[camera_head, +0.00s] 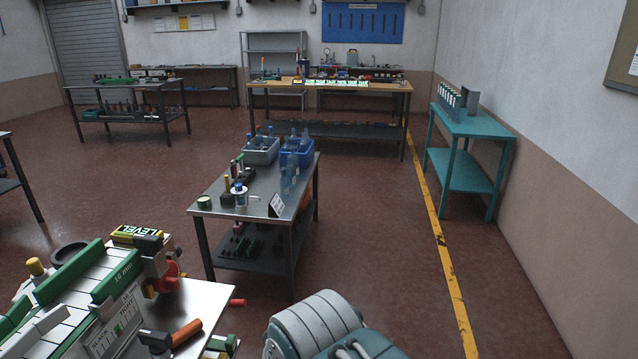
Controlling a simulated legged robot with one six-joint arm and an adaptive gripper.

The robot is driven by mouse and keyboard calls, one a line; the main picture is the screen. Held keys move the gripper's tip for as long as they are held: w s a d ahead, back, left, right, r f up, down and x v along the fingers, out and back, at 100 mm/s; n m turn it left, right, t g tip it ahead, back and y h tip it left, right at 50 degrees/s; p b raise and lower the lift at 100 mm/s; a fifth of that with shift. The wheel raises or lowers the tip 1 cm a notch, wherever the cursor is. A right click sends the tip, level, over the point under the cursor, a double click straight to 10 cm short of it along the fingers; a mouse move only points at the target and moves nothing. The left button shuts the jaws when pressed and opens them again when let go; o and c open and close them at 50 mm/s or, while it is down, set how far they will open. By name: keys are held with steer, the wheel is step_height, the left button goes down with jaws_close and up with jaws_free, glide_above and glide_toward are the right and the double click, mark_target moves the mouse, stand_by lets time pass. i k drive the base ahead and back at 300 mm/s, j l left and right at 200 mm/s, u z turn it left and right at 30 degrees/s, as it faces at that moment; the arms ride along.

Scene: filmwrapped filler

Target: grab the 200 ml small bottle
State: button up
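Several small bluish bottles (286,182) stand near the right edge of a dark metal table (262,190) in the middle of the room. More bottles stick up from a blue crate (297,153) and a grey crate (262,153) at the back of that table. Pale bottle-like items (449,98) stand in a row on a teal table (478,123) at the right wall. No volume label is readable, so I cannot tell which bottle is the 200 ml one. My gripper is not in view.
A workbench (190,310) with green-and-white equipment fills the lower left. A white card (277,205) stands at the front of the middle table. Red-brown floor (380,235) is open right of that table, up to a yellow line (440,240).

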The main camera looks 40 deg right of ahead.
mark_target(284, 181)
steer(key=z, duration=0.85)
steer(key=i+l+u, duration=0.35)
steer(key=i+l, duration=0.15)
steer(key=i, duration=0.75)
steer(key=i+l+u, duration=0.4)
steer(key=i+l, duration=0.45)
steer(key=i, duration=0.3)
steer(key=i+l+u, duration=0.35)
steer(key=i+l, duration=0.65)
steer(key=l, duration=0.15)
